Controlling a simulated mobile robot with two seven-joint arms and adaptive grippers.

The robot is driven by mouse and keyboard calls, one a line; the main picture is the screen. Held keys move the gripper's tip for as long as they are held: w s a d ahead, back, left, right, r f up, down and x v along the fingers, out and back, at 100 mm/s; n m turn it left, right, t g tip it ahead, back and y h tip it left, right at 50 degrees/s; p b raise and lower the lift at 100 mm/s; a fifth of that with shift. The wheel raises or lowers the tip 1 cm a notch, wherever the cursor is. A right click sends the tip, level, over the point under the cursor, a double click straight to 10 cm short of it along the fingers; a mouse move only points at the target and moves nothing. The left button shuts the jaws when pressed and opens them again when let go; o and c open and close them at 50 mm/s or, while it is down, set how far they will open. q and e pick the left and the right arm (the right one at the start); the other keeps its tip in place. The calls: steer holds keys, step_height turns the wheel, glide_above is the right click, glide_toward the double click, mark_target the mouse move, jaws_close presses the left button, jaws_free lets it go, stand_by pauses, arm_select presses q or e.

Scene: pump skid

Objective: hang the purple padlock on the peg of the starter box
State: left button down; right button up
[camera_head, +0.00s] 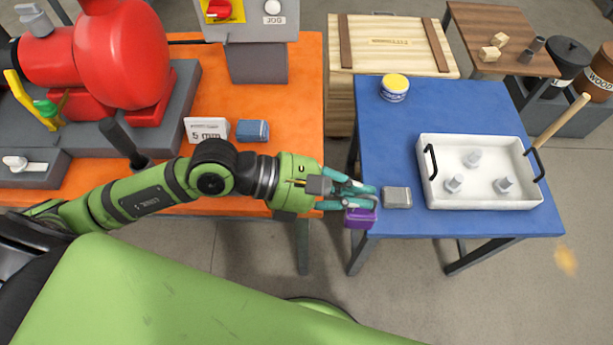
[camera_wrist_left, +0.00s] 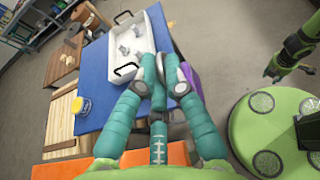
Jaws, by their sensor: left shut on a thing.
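My left gripper (camera_head: 352,190) is shut on the purple padlock (camera_head: 361,217) at the left front corner of the blue table. The padlock's body hangs below the teal fingers; its shackle is mostly hidden by them. In the left wrist view the padlock (camera_wrist_left: 193,82) shows as a purple patch to the right of the closed fingers (camera_wrist_left: 160,68). The starter box (camera_head: 251,32) is the grey box with a red knob and a JOG button, at the top of the head view on the orange bench. I cannot make out its peg. My right gripper (camera_wrist_left: 274,74) is small in the left wrist view.
A grey block (camera_head: 397,198) lies on the blue table (camera_head: 400,140) just right of the gripper. A white tray (camera_head: 480,202) holds several grey parts. A red pump (camera_head: 120,55), a "5 mm" card (camera_head: 206,130) and a blue box (camera_head: 252,131) stand on the orange bench (camera_head: 300,120).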

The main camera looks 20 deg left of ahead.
arm_select(q)
steer(key=w+a+f, duration=0.2)
steer(key=a+f, duration=0.1)
steer(key=w+a+f, duration=0.2)
steer(key=a+f, duration=0.1)
steer(key=w+a+f, duration=0.2)
steer(key=a+f, duration=0.2)
steer(key=shift+w+f, duration=0.1)
steer(key=shift+f, duration=0.2)
steer(key=shift+f, duration=0.1)
steer(key=shift+f+b, duration=0.15)
steer(key=shift+b, duration=0.25)
steer(key=c, duration=1.3)
jaws_free()
